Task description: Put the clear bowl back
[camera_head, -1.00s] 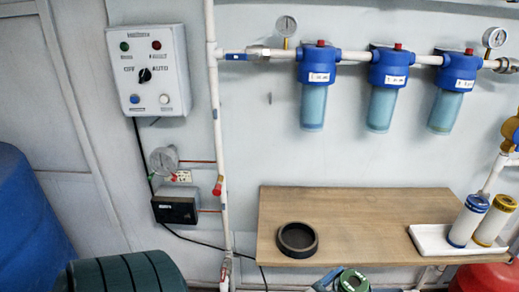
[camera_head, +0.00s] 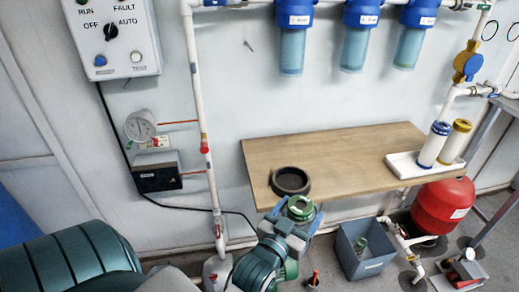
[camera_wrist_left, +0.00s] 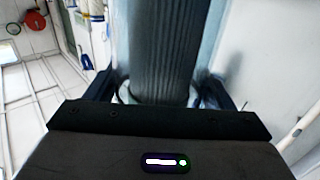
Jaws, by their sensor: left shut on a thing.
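In the left wrist view, my left gripper (camera_wrist_left: 162,95) is shut on a tall see-through cylinder (camera_wrist_left: 208,45), which looks like the clear bowl. A dark grey ribbed core shows through its walls. A pale rim lies near the fingers. In the head view, my left arm reaches up from the bottom, with the wrist near the shelf's front edge. Three blue filter heads hang on the wall pipe: left (camera_head: 294,14), middle (camera_head: 362,12) and right (camera_head: 419,16). A bluish bowl shows under each. My right gripper is not in view.
A black ring (camera_head: 274,185) sits on the wooden shelf (camera_head: 345,150). A white tray (camera_head: 399,168) holds a blue-capped and a gold-capped cartridge. Below stand a grey bin (camera_head: 362,268) and a red tank (camera_head: 443,205). A control box (camera_head: 118,40) and gauge (camera_head: 140,126) are at left.

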